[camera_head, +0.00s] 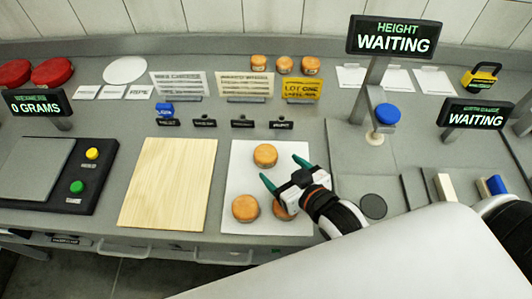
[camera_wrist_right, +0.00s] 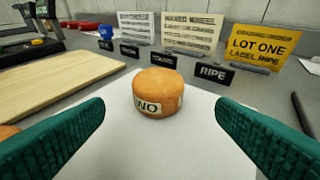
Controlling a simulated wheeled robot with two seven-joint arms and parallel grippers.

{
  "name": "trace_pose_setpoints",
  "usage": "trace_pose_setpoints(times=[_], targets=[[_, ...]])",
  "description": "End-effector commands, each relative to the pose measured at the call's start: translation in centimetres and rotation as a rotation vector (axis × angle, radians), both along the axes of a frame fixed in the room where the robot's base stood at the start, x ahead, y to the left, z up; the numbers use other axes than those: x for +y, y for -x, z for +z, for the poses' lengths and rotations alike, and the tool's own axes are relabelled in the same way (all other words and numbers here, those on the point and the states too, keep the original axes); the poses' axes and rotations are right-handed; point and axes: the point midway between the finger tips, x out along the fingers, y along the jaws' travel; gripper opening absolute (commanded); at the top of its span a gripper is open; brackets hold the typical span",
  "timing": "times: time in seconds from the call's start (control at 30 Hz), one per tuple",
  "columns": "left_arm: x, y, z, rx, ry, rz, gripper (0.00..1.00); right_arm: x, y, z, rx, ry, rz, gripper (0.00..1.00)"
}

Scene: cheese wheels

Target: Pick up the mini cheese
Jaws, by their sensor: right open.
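Three small orange cheese wheels stand on a white sheet (camera_head: 236,172): one at the back (camera_head: 265,155), one at the front left (camera_head: 245,207), and one at the front right (camera_head: 279,212), partly hidden by my right gripper. My right gripper (camera_head: 281,168) is open and empty, its green fingers pointing toward the back cheese. A sliver of another cheese (camera_wrist_right: 8,131) shows at the left edge. My left gripper is not in view.
A wooden board (camera_head: 168,183) lies left of the sheet. Small dark signs (camera_head: 242,124), one reading "RIPE" (camera_wrist_right: 213,72), stand behind it. Several more orange cheeses (camera_head: 284,64) stand at the back.

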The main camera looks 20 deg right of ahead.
Motion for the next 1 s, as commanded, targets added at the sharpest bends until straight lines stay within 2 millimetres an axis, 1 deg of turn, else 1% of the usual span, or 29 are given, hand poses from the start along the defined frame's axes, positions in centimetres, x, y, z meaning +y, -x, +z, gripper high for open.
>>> trace_pose_setpoints(times=[0.03, 0.1, 0.33, 0.5, 0.6, 0.7, 0.9, 0.93, 1.0], targets=[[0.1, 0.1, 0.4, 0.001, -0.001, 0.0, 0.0, 0.2, -0.9, 0.0, -0.003, -0.002, 0.0, 0.79], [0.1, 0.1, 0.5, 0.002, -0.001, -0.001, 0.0, 0.4, -1.7, -0.5, -0.002, -0.001, 0.0, 0.79], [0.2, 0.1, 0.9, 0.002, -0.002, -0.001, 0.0, 0.8, -3.3, -1.1, -0.001, 0.0, 0.0, 0.79], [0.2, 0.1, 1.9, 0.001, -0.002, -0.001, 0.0, 1.6, -5.8, -1.6, -0.001, 0.0, 0.0, 0.79], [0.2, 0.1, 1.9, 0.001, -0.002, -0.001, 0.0, 1.7, -6.8, -2.3, -0.001, 0.001, 0.0, 0.79], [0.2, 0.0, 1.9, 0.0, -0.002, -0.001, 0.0, 1.9, -7.3, -2.6, -0.001, 0.0, 0.0, 0.79], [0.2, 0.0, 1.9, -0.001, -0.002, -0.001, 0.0, 1.9, -7.3, -2.7, 0.0, 0.0, 0.001, 0.79], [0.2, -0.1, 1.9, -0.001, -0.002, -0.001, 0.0, 1.9, -7.3, -2.7, 0.0, 0.0, 0.001, 0.76], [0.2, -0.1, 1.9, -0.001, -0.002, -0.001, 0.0, 1.9, -7.3, -2.7, 0.0, 0.0, 0.001, 0.65]])
